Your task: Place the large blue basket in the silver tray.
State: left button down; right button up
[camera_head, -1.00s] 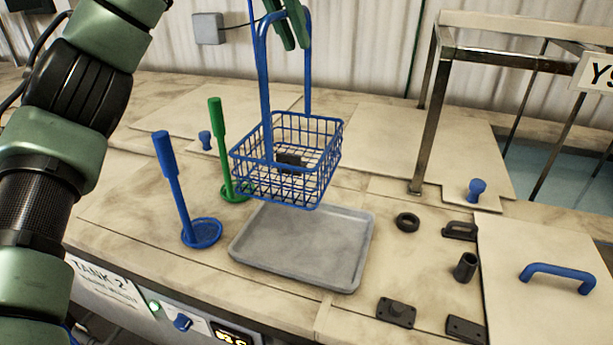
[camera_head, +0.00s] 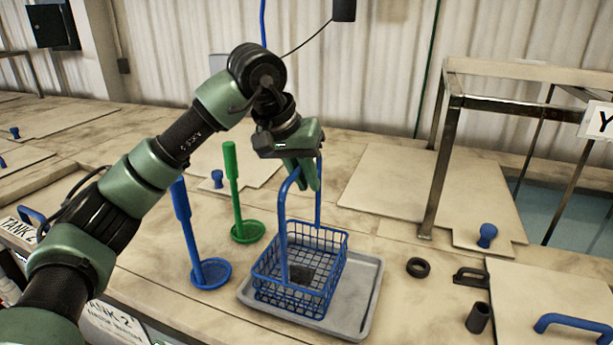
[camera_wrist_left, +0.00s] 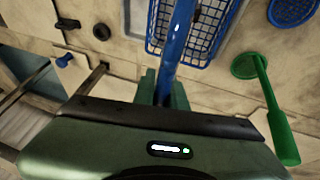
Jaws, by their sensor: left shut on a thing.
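The large blue wire basket (camera_head: 288,293) hangs by its tall handle from my left gripper (camera_head: 308,182). My left gripper is shut on the top of the handle. The basket is upright over the left part of the silver tray (camera_head: 362,292), at or just above its floor; I cannot tell whether it touches. Bare tray shows to the right of the basket. A small dark part (camera_head: 302,273) lies in the basket. In the left wrist view the handle runs between my fingers to the basket (camera_wrist_left: 190,35). My right gripper is not in view.
A blue dipper (camera_head: 208,273) and a green dipper (camera_head: 247,231) stand left of the tray. A black ring (camera_head: 418,267), a black handle (camera_head: 471,277) and a dark cylinder (camera_head: 478,317) lie to its right. A metal frame (camera_head: 440,165) stands behind right.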

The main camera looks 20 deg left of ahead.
pick_arm(q)
jog(key=shift+f, duration=0.1)
jog(key=c, duration=1.5)
grip_release()
jog(key=shift+f, duration=0.1)
jog(key=shift+o, duration=0.2)
jog(key=shift+s, duration=0.1)
jog(key=b+v, duration=0.2)
jog(key=v, duration=1)
jog(key=shift+b, duration=0.4)
